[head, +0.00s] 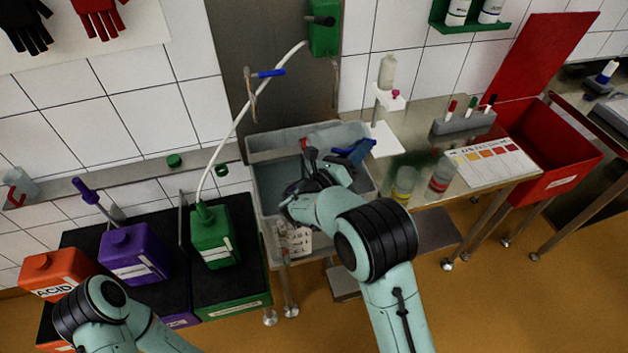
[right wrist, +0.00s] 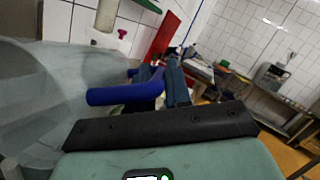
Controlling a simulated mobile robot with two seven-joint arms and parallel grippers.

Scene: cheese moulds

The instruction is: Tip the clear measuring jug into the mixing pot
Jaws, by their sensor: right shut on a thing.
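My right gripper (head: 328,168) is over the grey sink basin, partly hidden by its own arm. In the right wrist view it is shut on a blue handle (right wrist: 125,93). A large clear, see-through body, which looks like the measuring jug (right wrist: 40,100), fills the left of that view beside the handle. In the head view the blue part (head: 354,152) shows just past the gripper; the clear body is hard to make out there. I cannot make out a mixing pot. My left gripper is out of view; only its arm shows at lower left.
The grey sink basin (head: 262,143) lies under my right arm. Orange (head: 55,275), purple (head: 133,252) and green (head: 214,238) canisters stand at left. Two small jars (head: 404,184) and a colour chart (head: 492,162) are on the right bench, by a red bin (head: 572,165).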

